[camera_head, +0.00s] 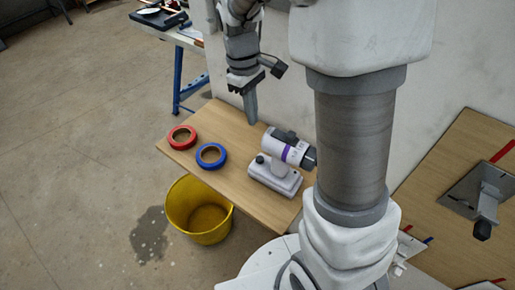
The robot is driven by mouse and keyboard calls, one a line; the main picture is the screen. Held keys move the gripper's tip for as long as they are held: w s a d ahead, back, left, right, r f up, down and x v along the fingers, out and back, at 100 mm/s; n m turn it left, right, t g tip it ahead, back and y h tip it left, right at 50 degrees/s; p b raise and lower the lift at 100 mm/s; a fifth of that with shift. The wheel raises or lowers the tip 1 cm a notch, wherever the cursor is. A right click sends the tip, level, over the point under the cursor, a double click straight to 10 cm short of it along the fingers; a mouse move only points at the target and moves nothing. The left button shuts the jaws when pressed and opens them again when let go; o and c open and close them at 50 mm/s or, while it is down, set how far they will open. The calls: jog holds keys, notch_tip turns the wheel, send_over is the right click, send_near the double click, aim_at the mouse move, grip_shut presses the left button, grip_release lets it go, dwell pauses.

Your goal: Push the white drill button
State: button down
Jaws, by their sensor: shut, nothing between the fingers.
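A white drill (280,159) with a purple band and a dark chuck stands on a wooden board, its chuck end pointing right. Its button cannot be made out clearly at this size. My gripper (251,118) is shut and empty, pointing down over the back part of the board, up and to the left of the drill. It looks apart from the drill. My own arm and column cover part of the right side of the view.
A red tape roll (182,137) and a blue tape roll (211,156) lie on the wooden board (207,122), left of the drill. A yellow bucket (199,226) stands on the floor below. A blue-legged table (178,75) is behind. A wall rises behind the board.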

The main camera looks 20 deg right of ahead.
aim_at(259, 158)
jog(key=f, duration=0.4)
jog(key=s+f+b, duration=0.1)
jog(key=f, duration=0.3)
jog(key=d+f, duration=0.1)
jog(key=f, duration=0.3)
jog(key=shift+s+f+b, duration=0.25)
jog(key=shift+s+b, duration=0.05)
jog(key=shift+b, duration=0.05)
jog(key=shift+f, duration=0.1)
jog(key=shift+s+f+b, duration=0.1)
jog(key=shift+f+b, duration=0.5)
jog(key=shift+f, duration=0.2)
jog(key=shift+s+f, duration=0.15)
jog(key=shift+f, duration=0.05)
jog(key=shift+r, duration=0.1)
notch_tip(259, 158, up, 14)
jog(key=w+a+p, duration=0.1)
jog(key=w+p, duration=0.1)
jog(key=p, duration=0.2)
jog(key=shift+w+r+p, duration=0.15)
jog(key=shift+r+p, duration=0.1)
jog(key=shift+p, duration=0.05)
